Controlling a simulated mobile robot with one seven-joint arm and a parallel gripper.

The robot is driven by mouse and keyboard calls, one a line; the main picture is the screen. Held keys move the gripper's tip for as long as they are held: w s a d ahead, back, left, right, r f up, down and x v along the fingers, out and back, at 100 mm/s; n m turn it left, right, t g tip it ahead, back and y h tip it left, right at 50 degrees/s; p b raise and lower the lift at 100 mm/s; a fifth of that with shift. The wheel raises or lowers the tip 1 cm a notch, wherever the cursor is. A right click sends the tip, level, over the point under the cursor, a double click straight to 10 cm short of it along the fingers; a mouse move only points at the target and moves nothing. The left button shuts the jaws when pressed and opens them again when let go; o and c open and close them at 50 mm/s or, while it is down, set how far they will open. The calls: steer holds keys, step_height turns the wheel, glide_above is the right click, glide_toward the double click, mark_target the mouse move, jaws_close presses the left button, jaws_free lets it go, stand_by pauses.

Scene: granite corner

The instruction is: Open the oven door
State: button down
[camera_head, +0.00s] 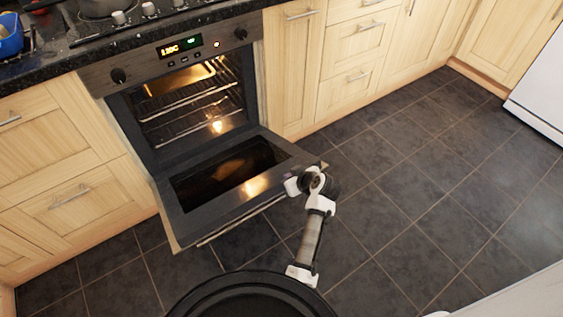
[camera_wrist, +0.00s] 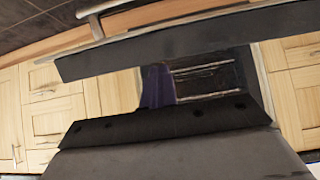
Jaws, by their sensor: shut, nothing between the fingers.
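The oven (camera_head: 170,90) is built in under the counter. Its door (camera_head: 168,202) is hinged down, swung well out from the cavity, with its dark glass facing up. The door handle (camera_head: 240,220) is a thin metal bar along the outer edge. My gripper (camera_head: 292,186) is shut and empty, at the door's right outer corner; whether it touches the door is unclear. The wrist view looks upside down at the oven, with the door (camera_wrist: 170,45) across the top and the control panel (camera_wrist: 165,125) below. My fingertips are not clearly visible there.
Wire racks (camera_head: 190,100) show inside the lit oven. Pale wooden cabinets (camera_head: 350,50) stand on both sides. The dark tiled floor (camera_head: 430,190) is clear to the right. A white appliance (camera_head: 540,95) stands at the far right. A purple patch (camera_wrist: 157,88) before the cavity is unclear.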

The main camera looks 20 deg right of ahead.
steer(key=s+d+f+b, duration=0.1)
steer(key=s+f+b, duration=0.2)
steer(key=f, duration=0.4)
steer(key=shift+s+f, duration=0.2)
steer(key=shift+f, duration=0.2)
